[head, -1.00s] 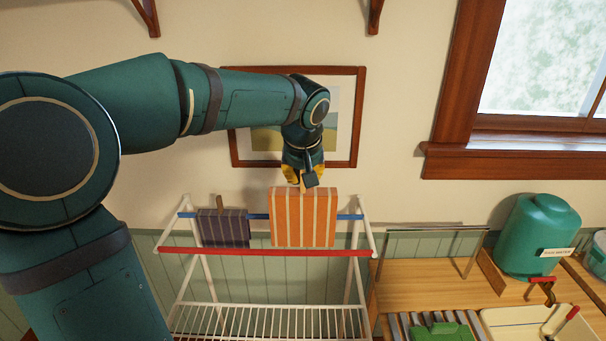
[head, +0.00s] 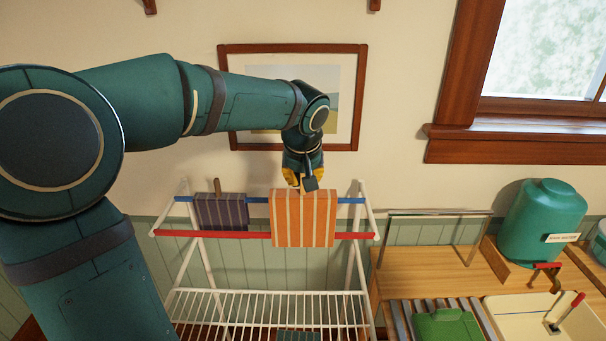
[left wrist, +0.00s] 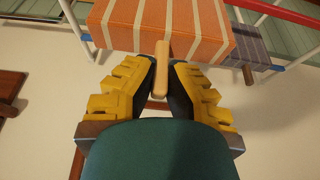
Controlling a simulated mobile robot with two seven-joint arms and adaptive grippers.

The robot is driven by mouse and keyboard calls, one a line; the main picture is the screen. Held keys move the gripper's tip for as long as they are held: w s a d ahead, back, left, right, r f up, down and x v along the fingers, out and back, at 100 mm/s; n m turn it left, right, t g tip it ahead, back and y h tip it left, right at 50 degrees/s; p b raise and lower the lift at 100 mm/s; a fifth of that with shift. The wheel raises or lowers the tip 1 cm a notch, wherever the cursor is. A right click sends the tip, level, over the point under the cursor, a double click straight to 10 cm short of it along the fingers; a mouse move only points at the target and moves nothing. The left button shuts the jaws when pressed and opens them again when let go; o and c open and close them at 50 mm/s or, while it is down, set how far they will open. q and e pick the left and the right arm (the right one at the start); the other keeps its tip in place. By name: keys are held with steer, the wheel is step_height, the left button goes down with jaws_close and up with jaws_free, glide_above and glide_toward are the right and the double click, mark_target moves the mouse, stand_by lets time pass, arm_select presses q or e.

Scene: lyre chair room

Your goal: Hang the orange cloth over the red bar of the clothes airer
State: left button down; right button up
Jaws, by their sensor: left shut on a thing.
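The orange cloth (head: 303,220), with pale stripes, hangs from a wooden peg-like piece (left wrist: 161,62). My left gripper (head: 301,184) is shut on that piece, above the cloth; its yellow finger pads flank it in the left wrist view (left wrist: 161,85). In the head view the cloth crosses in front of the blue bar (head: 258,200) and the red bar (head: 215,234) of the white clothes airer (head: 362,285). Its lower edge shows a little below the red bar. I cannot tell whether it touches either bar. My right gripper is not in view.
A dark striped cloth (head: 221,213) hangs on the blue bar with a wooden peg (head: 217,186). A framed picture (head: 222,100) is on the wall behind my arm. A wooden counter (head: 415,275) with a green tank (head: 541,222) stands right of the airer.

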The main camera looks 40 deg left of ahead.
mark_target(303, 195)
arm_select(q)
steer(key=shift+f+b, duration=1.9)
steer(key=shift+f, duration=1)
step_height(303, 195, down, 3)
steer(key=b, duration=0.2)
steer(key=shift+b, duration=0.35)
steer(key=shift+f+b, duration=0.95)
steer(key=shift+f, duration=0.1)
steer(key=c, duration=1.1)
jaws_free()
steer(key=shift+o, duration=0.2)
steer(key=shift+r, duration=0.1)
steer(key=v, duration=1.1)
steer(key=shift+r, duration=0.4)
